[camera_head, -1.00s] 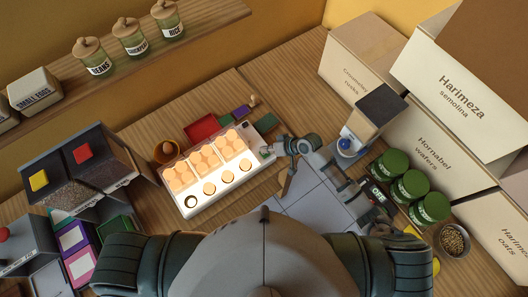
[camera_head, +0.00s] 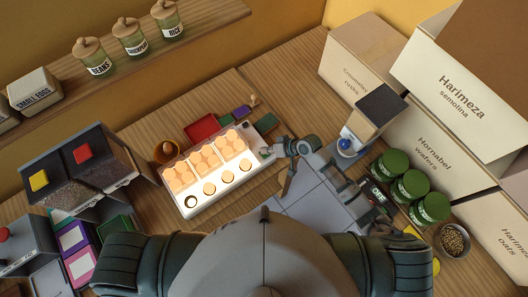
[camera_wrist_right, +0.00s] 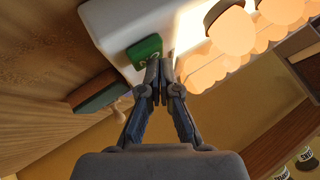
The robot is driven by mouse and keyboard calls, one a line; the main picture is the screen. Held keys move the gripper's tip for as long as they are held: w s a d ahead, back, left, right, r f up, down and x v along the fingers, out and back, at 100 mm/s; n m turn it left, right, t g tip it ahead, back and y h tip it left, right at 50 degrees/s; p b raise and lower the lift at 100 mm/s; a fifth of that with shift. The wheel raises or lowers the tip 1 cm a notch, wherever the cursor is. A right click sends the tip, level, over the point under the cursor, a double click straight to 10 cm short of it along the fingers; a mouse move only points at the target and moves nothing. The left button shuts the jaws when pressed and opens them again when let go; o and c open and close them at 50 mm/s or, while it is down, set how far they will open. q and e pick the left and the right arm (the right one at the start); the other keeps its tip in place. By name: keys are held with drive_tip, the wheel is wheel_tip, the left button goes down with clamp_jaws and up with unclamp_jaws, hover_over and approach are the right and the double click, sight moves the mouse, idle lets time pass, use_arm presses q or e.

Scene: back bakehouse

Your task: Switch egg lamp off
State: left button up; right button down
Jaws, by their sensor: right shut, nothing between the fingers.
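The egg lamp (camera_head: 205,202) is a white box with a glowing top, lit, with eggs on it, in the middle of the head view. A green switch (camera_wrist_right: 146,49) with pale marks sits on its white end in the right wrist view. My right gripper (camera_head: 269,153) is at the right end of the lamp, shut and empty. In the right wrist view its closed fingertips (camera_wrist_right: 163,66) are right beside the switch's edge; I cannot tell whether they touch it. My left gripper is not in view.
A red tray (camera_head: 201,128) and small coloured blocks lie behind the lamp. A dispenser with a blue knob (camera_head: 346,145), green tins (camera_head: 411,184) and cardboard boxes stand to the right. Bins (camera_head: 75,180) stand to the left. A shelf with jars (camera_head: 130,37) runs along the wall.

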drive_tip(key=shift+f, duration=0.2)
idle(0.4)
drive_tip(key=shift+r+p, duration=0.65)
drive_tip(key=shift+p, duration=0.1)
wheel_tip(320, 180, up, 4)
drive_tip(key=p, duration=0.3)
drive_tip(key=shift+f, duration=0.25)
drive_tip(key=shift+r+p, duration=1.05)
drive_tip(key=shift+r, duration=0.3)
drive_tip(key=shift+f, duration=0.1)
